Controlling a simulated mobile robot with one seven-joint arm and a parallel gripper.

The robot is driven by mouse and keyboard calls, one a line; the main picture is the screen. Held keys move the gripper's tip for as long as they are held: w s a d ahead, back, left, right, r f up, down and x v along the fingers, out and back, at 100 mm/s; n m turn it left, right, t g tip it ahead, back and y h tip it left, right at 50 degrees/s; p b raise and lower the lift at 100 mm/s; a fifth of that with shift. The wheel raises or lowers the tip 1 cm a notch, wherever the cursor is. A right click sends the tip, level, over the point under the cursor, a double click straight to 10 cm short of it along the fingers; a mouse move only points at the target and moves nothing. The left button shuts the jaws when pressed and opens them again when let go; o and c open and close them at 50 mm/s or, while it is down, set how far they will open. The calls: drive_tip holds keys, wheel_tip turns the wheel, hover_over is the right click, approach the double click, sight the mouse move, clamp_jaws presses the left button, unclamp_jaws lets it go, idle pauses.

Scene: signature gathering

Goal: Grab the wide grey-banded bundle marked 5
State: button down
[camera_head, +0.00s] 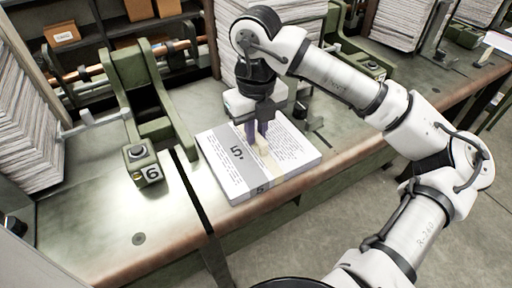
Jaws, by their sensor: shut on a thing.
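The wide bundle marked 5 (237,171) is a flat stack of printed white sheets with a grey band along its left part. It lies on the green metal bench with its front edge near the bench's front edge. A narrow cream strip (266,160) shows on its top, right of the band. My gripper (260,139) points down over the middle of the bundle and is shut on it by the cream strip. The fingertips' exact contact is too small to tell. My gripper hides part of the bundle's far side.
Tall paper stacks (30,130) rise at the far left and at the back. The front left of the bench is clear.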

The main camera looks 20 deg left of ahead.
drive_tip(key=shift+r, duration=0.15)
idle(0.4)
wheel_tip(320, 180, up, 28)
drive_tip(key=p, duration=0.4)
